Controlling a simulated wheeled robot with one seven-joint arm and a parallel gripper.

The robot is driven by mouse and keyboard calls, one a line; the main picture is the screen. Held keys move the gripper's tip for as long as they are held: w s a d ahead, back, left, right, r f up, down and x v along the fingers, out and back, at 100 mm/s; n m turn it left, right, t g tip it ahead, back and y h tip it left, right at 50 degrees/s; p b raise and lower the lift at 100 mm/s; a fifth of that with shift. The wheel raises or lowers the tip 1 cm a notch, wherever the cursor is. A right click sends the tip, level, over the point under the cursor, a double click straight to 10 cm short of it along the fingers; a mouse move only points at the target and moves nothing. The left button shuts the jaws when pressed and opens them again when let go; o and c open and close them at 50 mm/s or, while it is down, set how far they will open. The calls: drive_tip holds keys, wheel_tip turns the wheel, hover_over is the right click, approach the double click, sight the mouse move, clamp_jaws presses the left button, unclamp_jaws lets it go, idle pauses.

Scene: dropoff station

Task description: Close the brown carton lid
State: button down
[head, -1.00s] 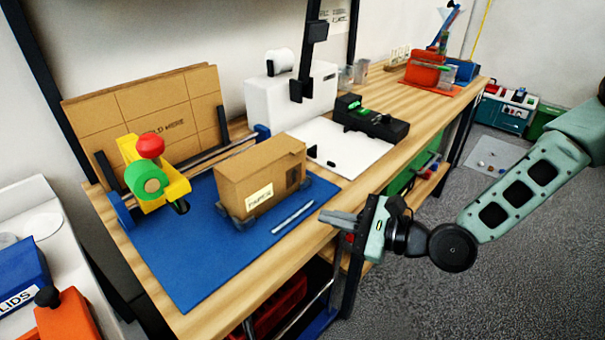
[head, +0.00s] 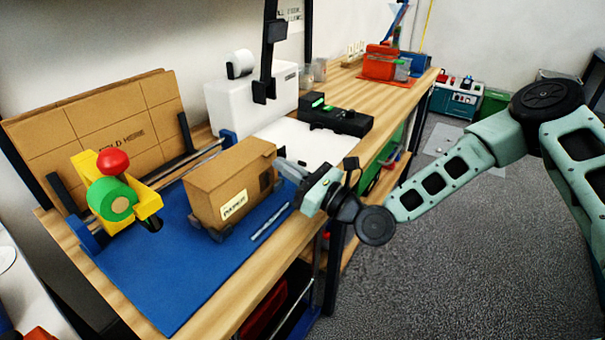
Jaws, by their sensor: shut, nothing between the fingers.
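My gripper (head: 283,168) is shut and empty. Its fingertips are close to the carton's right end, near the top edge. I cannot tell whether they touch it.
A yellow tape dispenser (head: 143,199) with a red knob and green roll stands left of the carton. Flat cardboard sheets (head: 95,124) lean behind. A pen-like stick (head: 271,222) lies in front. A black device (head: 335,120) and white box (head: 240,108) stand farther back.

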drive_tip(key=shift+w+a+r, duration=0.1)
drive_tip(key=shift+w+a, duration=0.2)
drive_tip(key=shift+a, duration=0.05)
drive_tip(key=shift+r, duration=0.15)
drive_tip(key=shift+r+h+p, duration=0.3)
drive_tip(key=shift+p, duration=0.7)
drive_tip(key=shift+r, duration=0.1)
wheel_tip(320, 180, up, 7)
drive_tip(key=a+g+h+p, duration=0.1)
drive_tip(key=g+h+p, duration=0.3)
drive_tip(key=p, duration=1.1)
drive_tip(key=shift+w+h, duration=0.4)
drive_tip(key=shift+h, duration=0.1)
drive_tip(key=shift+a, duration=0.1)
